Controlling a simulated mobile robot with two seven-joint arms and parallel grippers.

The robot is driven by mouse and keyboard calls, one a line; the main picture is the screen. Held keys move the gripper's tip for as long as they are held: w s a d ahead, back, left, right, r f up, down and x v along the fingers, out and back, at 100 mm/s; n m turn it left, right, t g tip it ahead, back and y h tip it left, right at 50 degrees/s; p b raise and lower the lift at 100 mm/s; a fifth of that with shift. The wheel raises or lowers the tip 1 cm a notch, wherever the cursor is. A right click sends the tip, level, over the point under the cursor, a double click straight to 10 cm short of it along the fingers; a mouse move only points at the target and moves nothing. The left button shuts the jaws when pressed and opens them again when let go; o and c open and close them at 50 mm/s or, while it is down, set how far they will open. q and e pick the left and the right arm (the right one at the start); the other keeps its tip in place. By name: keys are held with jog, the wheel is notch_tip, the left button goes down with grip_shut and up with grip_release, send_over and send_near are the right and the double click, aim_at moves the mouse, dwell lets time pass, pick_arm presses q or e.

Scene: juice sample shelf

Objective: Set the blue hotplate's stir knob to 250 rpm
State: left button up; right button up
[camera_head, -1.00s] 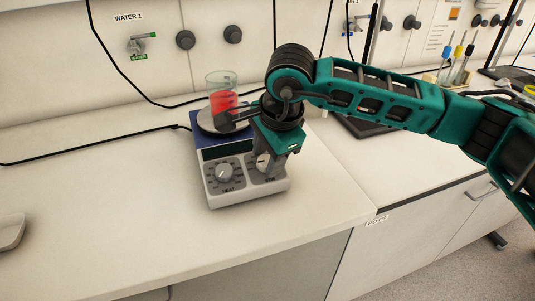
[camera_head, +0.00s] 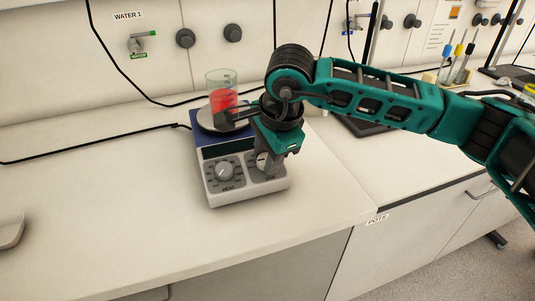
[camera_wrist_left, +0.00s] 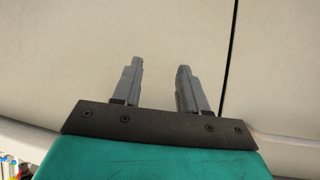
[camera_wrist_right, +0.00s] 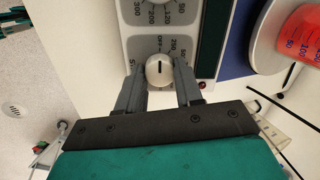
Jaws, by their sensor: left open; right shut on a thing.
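The blue hotplate (camera_head: 205,137) with a grey-white control panel stands on the bench. Its heat knob (camera_head: 224,171) is on the left of the panel. The stir knob (camera_head: 262,161) is on the right, partly hidden by my right gripper (camera_head: 267,163). In the right wrist view, the round stir knob (camera_wrist_right: 159,70) sits between the two fingertips, which are shut on it. A dark mark line shows on its face, with printed numbers including 250 beside it; the exact setting is unclear. My left gripper (camera_wrist_left: 160,68) is open and empty in the left wrist view.
A glass beaker with red liquid (camera_head: 222,98) stands on the hotplate's round top, close behind my right gripper. Black cables run along the wall and bench. The bench (camera_head: 110,210) left of the hotplate is mostly clear.

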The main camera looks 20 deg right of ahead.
jog(key=shift+f+m+b, duration=0.2)
jog(key=shift+m+b, duration=0.5)
jog(key=shift+b, duration=0.35)
jog(key=m+b, duration=0.2)
jog(key=shift+m, duration=0.3)
jog(key=shift+r+m+b, duration=0.1)
jog(key=shift+m+b, duration=0.4)
jog(key=shift+b, duration=0.15)
jog(key=shift+r+m+t, duration=0.1)
jog(key=shift+m+t, duration=0.2)
jog(key=o, duration=0.8)
jog(key=shift+c, duration=0.2)
